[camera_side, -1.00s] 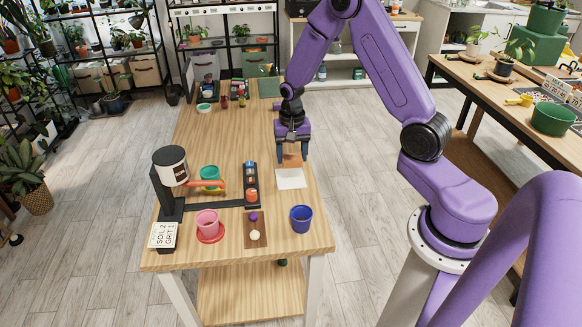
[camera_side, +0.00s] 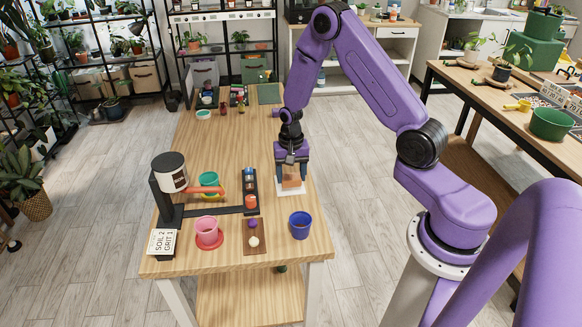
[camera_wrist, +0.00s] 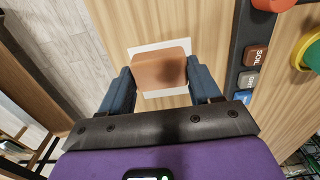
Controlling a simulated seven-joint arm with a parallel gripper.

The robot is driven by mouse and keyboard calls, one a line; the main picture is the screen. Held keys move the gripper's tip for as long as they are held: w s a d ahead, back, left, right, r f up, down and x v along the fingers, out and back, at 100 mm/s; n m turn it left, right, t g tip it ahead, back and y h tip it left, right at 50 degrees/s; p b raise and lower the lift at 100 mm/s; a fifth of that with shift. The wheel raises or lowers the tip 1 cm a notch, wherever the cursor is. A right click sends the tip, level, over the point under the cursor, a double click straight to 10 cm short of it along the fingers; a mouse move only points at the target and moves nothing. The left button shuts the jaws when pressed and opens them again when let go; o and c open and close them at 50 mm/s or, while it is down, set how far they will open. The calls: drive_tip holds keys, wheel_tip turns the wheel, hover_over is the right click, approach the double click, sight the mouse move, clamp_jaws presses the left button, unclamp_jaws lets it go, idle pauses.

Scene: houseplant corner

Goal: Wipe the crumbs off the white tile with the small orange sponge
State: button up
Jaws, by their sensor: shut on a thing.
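The small orange sponge (camera_side: 291,177) is between the fingers of my gripper (camera_side: 291,178), which is shut on it. In the wrist view the sponge (camera_wrist: 160,69) fills the space between the two dark blue fingertips of my gripper (camera_wrist: 160,84). The white tile (camera_side: 290,191) lies on the wooden table under the sponge. In the wrist view the tile's white edges (camera_wrist: 145,48) show around the sponge. The sponge is over the tile; I cannot tell whether it touches it. No crumbs can be made out; much of the tile is hidden by the sponge.
A dark rail with coloured blocks (camera_side: 250,188) stands left of the tile. A blue pot (camera_side: 300,225) is at the table's front right, a pink pot (camera_side: 208,231) on a red saucer farther left. A brown tray (camera_side: 254,246) lies between them. The table's middle (camera_side: 225,142) is clear.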

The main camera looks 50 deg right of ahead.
drive_tip(key=shift+f, duration=0.85)
drive_tip(key=shift+w+d+f, duration=0.25)
drive_tip(key=shift+w+f, duration=0.05)
drive_tip(key=shift+f, duration=0.25)
drive_tip(key=shift+c, duration=0.4)
drive_tip(key=shift+w+d+f, duration=0.15)
drive_tip(key=shift+w+d, duration=0.1)
drive_tip(key=shift+d, duration=0.05)
drive_tip(key=shift+w+d, duration=1.95)
drive_tip(key=shift+s+a, duration=2.55)
drive_tip(key=shift+a, duration=0.05)
drive_tip(key=shift+r, duration=4.05)
drive_tip(key=shift+d, duration=0.15)
